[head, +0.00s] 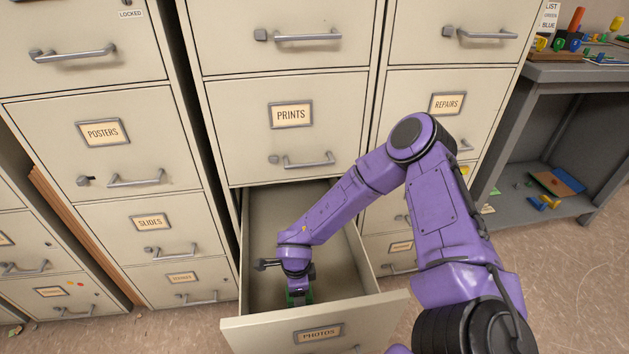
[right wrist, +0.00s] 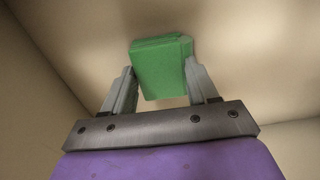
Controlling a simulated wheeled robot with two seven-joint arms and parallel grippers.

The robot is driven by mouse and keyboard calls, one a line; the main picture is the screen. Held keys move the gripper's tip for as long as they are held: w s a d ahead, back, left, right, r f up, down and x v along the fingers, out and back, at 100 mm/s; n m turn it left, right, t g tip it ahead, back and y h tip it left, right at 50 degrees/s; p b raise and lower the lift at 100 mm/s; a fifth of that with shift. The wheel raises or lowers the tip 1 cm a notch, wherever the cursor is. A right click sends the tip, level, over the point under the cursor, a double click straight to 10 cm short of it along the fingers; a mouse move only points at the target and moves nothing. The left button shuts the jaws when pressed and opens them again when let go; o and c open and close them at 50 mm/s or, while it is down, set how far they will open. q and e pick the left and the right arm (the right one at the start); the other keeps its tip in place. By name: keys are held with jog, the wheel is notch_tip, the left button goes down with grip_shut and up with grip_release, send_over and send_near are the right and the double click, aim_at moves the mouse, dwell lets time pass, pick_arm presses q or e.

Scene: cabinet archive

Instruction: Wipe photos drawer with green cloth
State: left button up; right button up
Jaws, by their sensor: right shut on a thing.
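The photos drawer (head: 318,335) is pulled open below the prints drawer, and its label faces up at the front. My right arm reaches down into it. In the right wrist view, my right gripper (right wrist: 161,88) is shut on the green cloth (right wrist: 161,68), a folded green block between the two fingers. The pale drawer surface (right wrist: 265,65) lies behind the cloth; I cannot tell if they touch. In the head view, only a small green part of the cloth (head: 308,297) shows beneath the wrist. My left gripper is not in view.
The closed prints drawer (head: 291,115) is directly above the open drawer. Closed cabinets stand on both sides, with the posters drawer (head: 102,132) at left and the repairs drawer (head: 446,103) at right. A grey workbench (head: 575,73) with small items stands at the far right.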

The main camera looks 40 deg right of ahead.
notch_tip(320, 180, up, 4)
jog(key=shift+s+f+p, duration=0.15)
jog(key=shift+f+p, duration=0.05)
jog(key=shift+p, duration=0.95)
notch_tip(320, 180, up, 4)
jog(key=p, duration=0.4)
jog(key=shift+a+r+p, duration=0.1)
jog(key=shift+r+p, duration=0.1)
jog(key=shift+p, duration=0.2)
